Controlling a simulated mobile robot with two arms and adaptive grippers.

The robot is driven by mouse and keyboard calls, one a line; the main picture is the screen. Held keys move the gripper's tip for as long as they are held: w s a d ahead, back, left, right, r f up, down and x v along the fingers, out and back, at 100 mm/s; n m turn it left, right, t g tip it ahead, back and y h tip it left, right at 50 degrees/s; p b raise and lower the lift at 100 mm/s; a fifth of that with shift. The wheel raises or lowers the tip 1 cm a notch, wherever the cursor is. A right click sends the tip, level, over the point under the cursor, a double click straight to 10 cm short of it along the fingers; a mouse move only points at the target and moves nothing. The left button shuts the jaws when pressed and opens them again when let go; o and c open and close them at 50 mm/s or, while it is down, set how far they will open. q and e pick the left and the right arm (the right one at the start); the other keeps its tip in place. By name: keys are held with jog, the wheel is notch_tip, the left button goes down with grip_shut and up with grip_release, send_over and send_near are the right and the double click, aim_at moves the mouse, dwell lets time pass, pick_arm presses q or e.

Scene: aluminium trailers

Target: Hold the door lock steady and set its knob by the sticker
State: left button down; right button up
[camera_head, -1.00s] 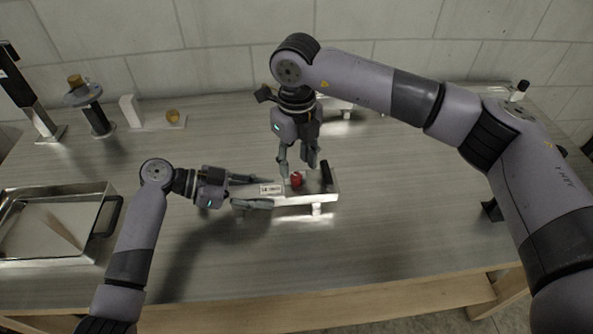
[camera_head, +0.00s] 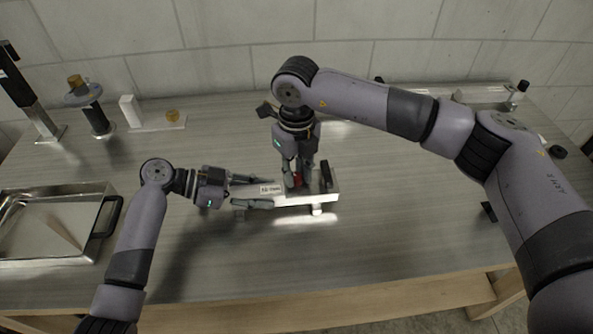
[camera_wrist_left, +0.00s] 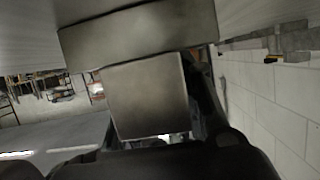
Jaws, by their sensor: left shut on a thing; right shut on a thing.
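The door lock (camera_head: 325,200) is a pale metal bar with a black upright handle (camera_head: 326,178) at its right end and a red knob (camera_head: 298,180) near its middle. A white sticker (camera_head: 270,188) with small dark text, not legible, is left of the knob. My left gripper (camera_head: 258,192) is shut on the lock's left end from the side. The left wrist view shows a grey metal block (camera_wrist_left: 148,95) close up between the fingers. My right gripper (camera_head: 299,183) points down from above and is shut on the red knob, its fingers partly covering it.
A metal tray (camera_head: 112,192) with a dark handle is at the left. The front right table is clear.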

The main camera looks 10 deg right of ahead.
grip_shut()
jog(key=shift+m, duration=0.3)
jog(key=m, duration=0.4)
jog(key=shift+m, duration=2.1)
jog(key=o, duration=0.6)
grip_release()
